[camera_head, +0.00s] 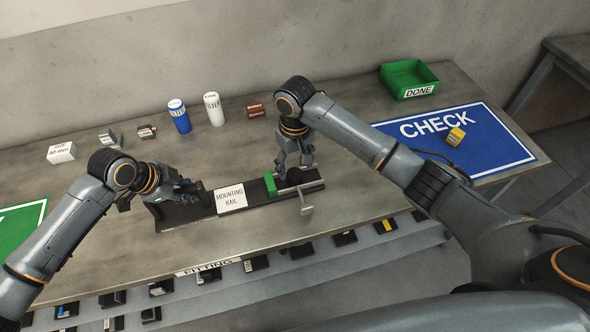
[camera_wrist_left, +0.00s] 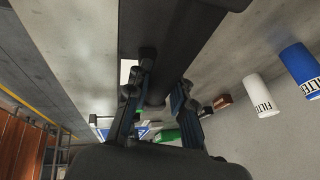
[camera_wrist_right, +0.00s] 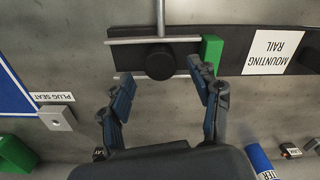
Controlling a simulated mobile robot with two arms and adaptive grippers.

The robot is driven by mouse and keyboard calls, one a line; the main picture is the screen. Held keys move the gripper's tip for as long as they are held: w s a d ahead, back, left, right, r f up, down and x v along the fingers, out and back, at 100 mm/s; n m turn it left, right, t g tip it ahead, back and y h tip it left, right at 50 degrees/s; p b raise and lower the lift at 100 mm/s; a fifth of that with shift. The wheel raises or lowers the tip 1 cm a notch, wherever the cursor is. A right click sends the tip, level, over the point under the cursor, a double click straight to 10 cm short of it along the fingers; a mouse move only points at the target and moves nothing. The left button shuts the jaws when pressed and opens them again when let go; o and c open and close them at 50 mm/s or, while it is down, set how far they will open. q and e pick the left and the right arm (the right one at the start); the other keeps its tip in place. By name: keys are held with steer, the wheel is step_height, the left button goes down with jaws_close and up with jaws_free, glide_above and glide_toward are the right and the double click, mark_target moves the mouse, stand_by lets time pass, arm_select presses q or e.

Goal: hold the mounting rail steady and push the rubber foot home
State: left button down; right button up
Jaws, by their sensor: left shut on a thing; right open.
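The mounting rail (camera_head: 257,193) is a long dark bar on the table with a white label and a green block (camera_head: 270,184) on it. My left gripper (camera_head: 168,190) is shut on the rail near its left end; the rail runs between its fingers in the left wrist view (camera_wrist_left: 160,62). The rubber foot (camera_wrist_right: 160,62) is a round black piece at the rail's right end, beside the green block. Whether it is fully seated cannot be told. My right gripper (camera_wrist_right: 160,72) is open just above that end, its fingers spread to either side of the foot.
A metal T-shaped piece (camera_head: 305,199) stands at the rail's front right edge. A metal block (camera_wrist_right: 57,117) labelled plug seat lies near my right gripper. Filters (camera_head: 179,117), a blue CHECK mat (camera_head: 490,145) and a green DONE bin (camera_head: 408,80) stand farther off.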

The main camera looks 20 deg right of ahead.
mark_target(297, 174)
step_height(297, 174, up, 9)
steer(key=shift+f, duration=0.1)
steer(key=shift+c, duration=0.4)
